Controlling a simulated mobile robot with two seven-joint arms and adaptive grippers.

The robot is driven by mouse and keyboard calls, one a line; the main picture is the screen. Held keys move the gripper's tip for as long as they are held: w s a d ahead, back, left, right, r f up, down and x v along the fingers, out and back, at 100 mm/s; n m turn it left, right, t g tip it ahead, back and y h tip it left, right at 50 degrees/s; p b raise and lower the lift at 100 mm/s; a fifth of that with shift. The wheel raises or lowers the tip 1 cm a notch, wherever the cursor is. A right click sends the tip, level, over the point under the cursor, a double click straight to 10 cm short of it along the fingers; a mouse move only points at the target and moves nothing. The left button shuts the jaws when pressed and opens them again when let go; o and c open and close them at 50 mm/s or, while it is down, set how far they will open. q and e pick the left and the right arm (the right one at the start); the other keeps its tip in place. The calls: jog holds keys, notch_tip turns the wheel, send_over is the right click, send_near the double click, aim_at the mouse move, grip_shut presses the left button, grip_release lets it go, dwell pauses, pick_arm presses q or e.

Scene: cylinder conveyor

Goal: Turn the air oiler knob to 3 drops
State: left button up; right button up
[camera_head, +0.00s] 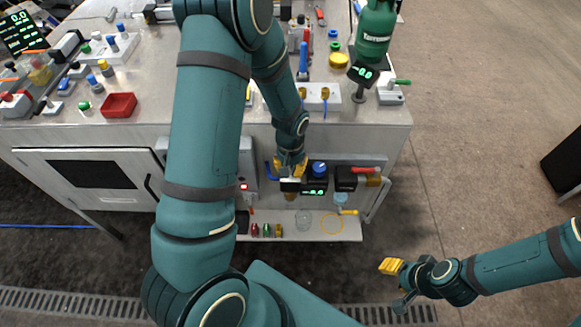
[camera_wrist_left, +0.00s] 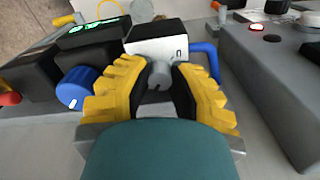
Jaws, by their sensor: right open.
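My left gripper (camera_head: 291,169) points down at a row of pneumatic units on the front of the bench. In the left wrist view its yellow fingers (camera_wrist_left: 162,72) stand on both sides of a small grey knob (camera_wrist_left: 158,76) on a white-and-black unit (camera_wrist_left: 157,40). Whether the fingers press on the knob I cannot tell. I see no drop markings on it. A blue knob (camera_wrist_left: 76,88) beside a green display sits just left of the fingers; in the head view this blue knob (camera_head: 319,168) is right of them. My right gripper (camera_head: 397,281) is open and empty over the floor.
A blue hose (camera_wrist_left: 206,58) bends close to the right finger in the wrist view. A grey box with a red button (camera_wrist_left: 255,27) stands further right. A shelf (camera_head: 330,234) with small parts hangs below the units. The bench top (camera_head: 150,106) is crowded.

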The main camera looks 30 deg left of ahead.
pick_arm(q)
grip_shut()
jog(key=m, duration=0.5)
jog(key=o, duration=0.8)
grip_release()
notch_tip(320, 180, up, 12)
jog(key=shift+r, duration=0.1)
